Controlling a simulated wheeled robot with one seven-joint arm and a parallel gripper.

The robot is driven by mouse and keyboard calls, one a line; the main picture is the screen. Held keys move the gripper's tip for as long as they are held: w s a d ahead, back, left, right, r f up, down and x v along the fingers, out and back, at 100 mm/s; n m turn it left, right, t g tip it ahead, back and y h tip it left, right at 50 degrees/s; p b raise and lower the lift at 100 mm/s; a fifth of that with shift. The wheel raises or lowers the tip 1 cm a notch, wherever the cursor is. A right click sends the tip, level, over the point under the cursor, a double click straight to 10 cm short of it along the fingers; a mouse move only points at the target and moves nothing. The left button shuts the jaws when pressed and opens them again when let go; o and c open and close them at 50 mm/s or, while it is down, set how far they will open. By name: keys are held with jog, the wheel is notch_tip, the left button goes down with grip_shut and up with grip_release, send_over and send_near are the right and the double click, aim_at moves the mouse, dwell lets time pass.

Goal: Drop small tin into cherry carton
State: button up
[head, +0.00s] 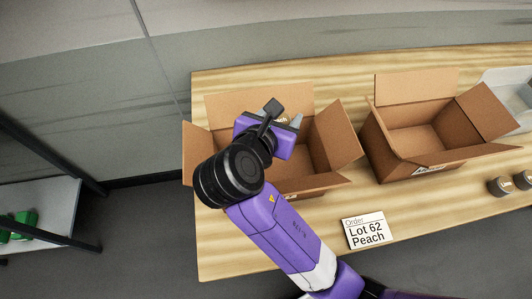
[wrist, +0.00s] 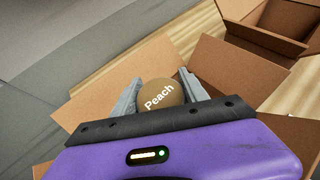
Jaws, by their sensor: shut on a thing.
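My gripper (head: 282,121) is shut on a small round tin, which in the wrist view is a tan lid (wrist: 160,95) reading "Peach" between the two grey fingers. In the head view the tin is mostly hidden by my gripper. My gripper is over the left open carton (head: 345,135), near its back flap. A second open carton (head: 435,155) stands to the right, with a small label on its front that is too small to read.
A card (head: 366,230) reading "Order Lot 62 Peach" lies at the front of the wooden table (head: 225,255). Dark small tins (head: 499,186) stand at the right edge, below a clear bin (head: 512,90). A shelf (head: 45,210) with green items is at far left.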

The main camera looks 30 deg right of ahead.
jog(key=shift+f+b, duration=1.55)
jog(key=shift+b, duration=0.2)
jog(key=o, duration=1.5)
jog(key=shift+r, duration=0.1)
jog(key=v, duration=0.7)
jog(key=shift+s+a, duration=0.25)
jog(key=shift+a, duration=0.05)
jog(key=shift+r, duration=0.1)
